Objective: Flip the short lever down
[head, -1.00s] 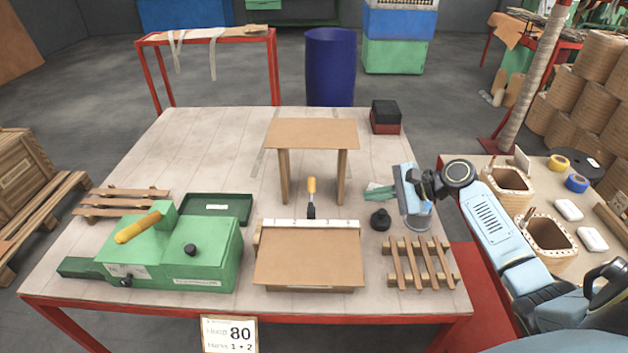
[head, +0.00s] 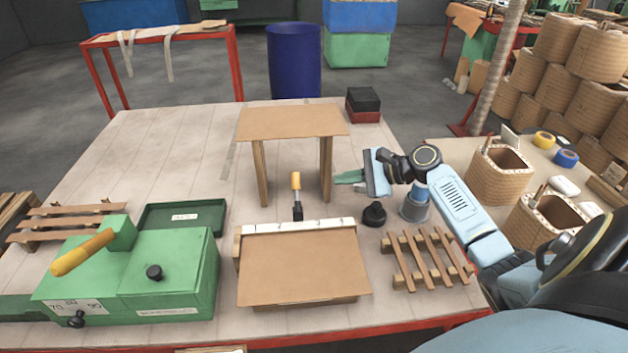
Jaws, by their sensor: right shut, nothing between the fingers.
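The short lever (head: 296,198) has a yellow grip and a dark stem. It stands upright at the back of the white-edged clamp bar (head: 290,227), which lies across a brown board (head: 302,267). My right gripper (head: 345,178) is shut and empty. Its greenish fingers point left, beside the right leg of the small wooden stand and to the right of the short lever, apart from it. My left gripper is not in view.
The small wooden stand (head: 292,122) rises behind the lever. A green machine (head: 165,270) with a long yellow handle (head: 83,252) stands at left. A black knob (head: 374,213) and a slatted rack (head: 427,258) are at right. The table's back left is clear.

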